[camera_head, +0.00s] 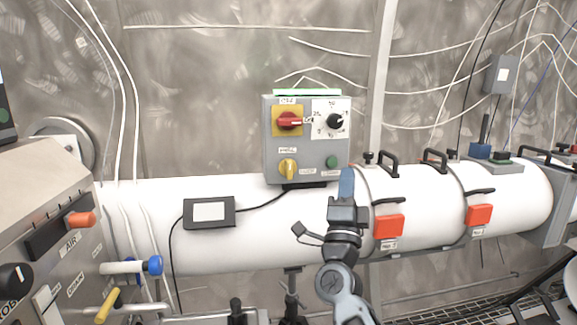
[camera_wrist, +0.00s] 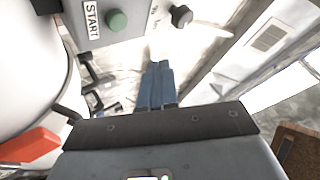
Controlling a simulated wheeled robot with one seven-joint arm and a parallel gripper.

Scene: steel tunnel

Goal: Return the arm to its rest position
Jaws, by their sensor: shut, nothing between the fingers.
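My arm reaches up from the bottom of the head view. My gripper (camera_head: 346,178) points upward with its blue fingers together, in front of the white tube and just below the lower right corner of the grey control box. In the wrist view the blue fingers (camera_wrist: 155,82) lie side by side, closed and empty. The grey control box (camera_head: 306,140) carries a red rotary switch, a yellow knob, a black dial and a green button. The green START button (camera_wrist: 117,20) shows at the top of the wrist view, apart from the fingers.
The white tube (camera_head: 270,245) runs across the scene behind my arm. Red latches (camera_head: 389,226) and black handles (camera_head: 388,163) stick out to the right of my gripper. A valve panel (camera_head: 60,240) with levers stands at the left. A small display (camera_head: 209,212) sits on the tube.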

